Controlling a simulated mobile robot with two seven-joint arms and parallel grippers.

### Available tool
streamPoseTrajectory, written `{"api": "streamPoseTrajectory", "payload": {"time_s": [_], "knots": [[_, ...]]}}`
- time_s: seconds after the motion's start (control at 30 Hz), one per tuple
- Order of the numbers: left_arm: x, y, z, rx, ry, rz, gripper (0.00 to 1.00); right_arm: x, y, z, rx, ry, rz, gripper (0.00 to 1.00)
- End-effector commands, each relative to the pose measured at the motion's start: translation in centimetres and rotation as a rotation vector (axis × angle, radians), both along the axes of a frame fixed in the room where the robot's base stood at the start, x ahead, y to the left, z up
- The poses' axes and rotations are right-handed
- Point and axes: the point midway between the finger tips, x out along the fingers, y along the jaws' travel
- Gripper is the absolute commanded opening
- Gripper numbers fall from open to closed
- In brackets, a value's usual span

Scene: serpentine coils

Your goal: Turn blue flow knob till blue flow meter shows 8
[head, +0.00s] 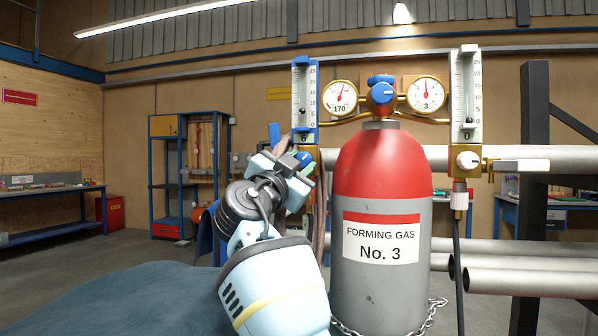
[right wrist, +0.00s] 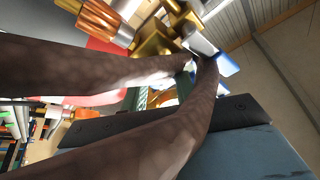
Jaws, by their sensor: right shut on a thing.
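The blue flow meter (head: 305,92) is an upright scale tube in a blue frame, left of the red-topped cylinder. The small display under it (head: 304,138) appears to read 6. The blue flow knob (head: 304,158) sits just below, partly covered by my right gripper (head: 293,156). The right gripper reaches up from below and is shut on the knob. My left gripper is not in view.
The forming gas cylinder (head: 380,280) stands close right of my arm, with a chain (head: 390,332) around it. Two round gauges (head: 340,98) and a blue valve knob (head: 382,92) are above it. A white flow meter (head: 466,90) with a white knob (head: 468,161) is at right.

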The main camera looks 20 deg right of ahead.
Motion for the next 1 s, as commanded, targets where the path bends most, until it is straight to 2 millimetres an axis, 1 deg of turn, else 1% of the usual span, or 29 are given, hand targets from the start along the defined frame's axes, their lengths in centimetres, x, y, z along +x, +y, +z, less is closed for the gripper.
{"api": "streamPoseTrajectory", "payload": {"time_s": [0.03,0.23,0.4,0.6,1.0], "knots": [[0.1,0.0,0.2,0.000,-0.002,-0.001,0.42,0.0,0.1,0.3,0.027,-0.020,0.000,0.07],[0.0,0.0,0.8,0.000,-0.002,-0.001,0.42,0.0,0.1,0.4,0.134,-0.092,0.002,0.07],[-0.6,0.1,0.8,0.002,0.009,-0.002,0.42,0.1,0.2,0.4,0.191,-0.132,0.002,0.07],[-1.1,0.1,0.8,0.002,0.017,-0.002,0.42,0.1,0.2,0.3,0.225,-0.154,0.002,0.07],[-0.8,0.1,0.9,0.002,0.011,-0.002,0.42,0.1,0.2,0.2,0.233,-0.159,0.004,0.07]]}}
